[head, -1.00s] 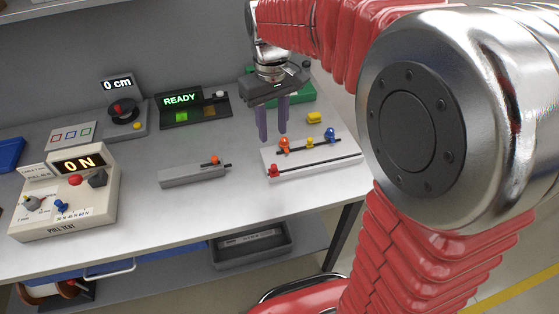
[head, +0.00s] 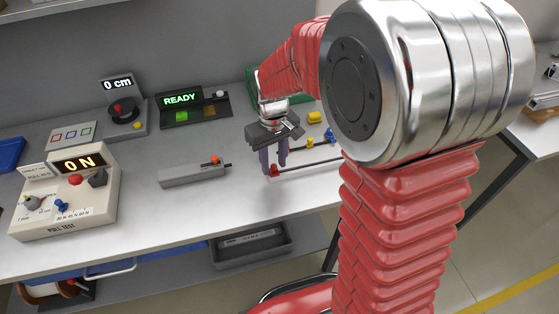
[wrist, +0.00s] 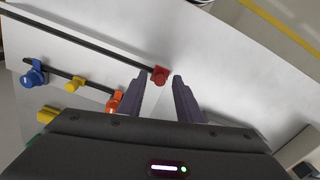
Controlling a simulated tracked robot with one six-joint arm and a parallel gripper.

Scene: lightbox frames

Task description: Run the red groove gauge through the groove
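The red groove gauge (head: 274,171) sits at the left end of the long dark groove (head: 313,165) in the white block. My gripper (head: 274,166) is lowered over that end in the head view. In the wrist view the red gauge (wrist: 160,75) lies between my two open fingertips (wrist: 160,78), with a gap showing on the right side; contact on the left cannot be told. The groove (wrist: 85,42) runs from the gauge to the upper left.
On the block's other slot sit an orange gauge (wrist: 115,101), a yellow gauge (wrist: 73,86) and a blue gauge (wrist: 33,76), the orange one close to my left finger. A grey block (head: 193,175) stands left of the white block. A pull tester (head: 66,193) is at far left.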

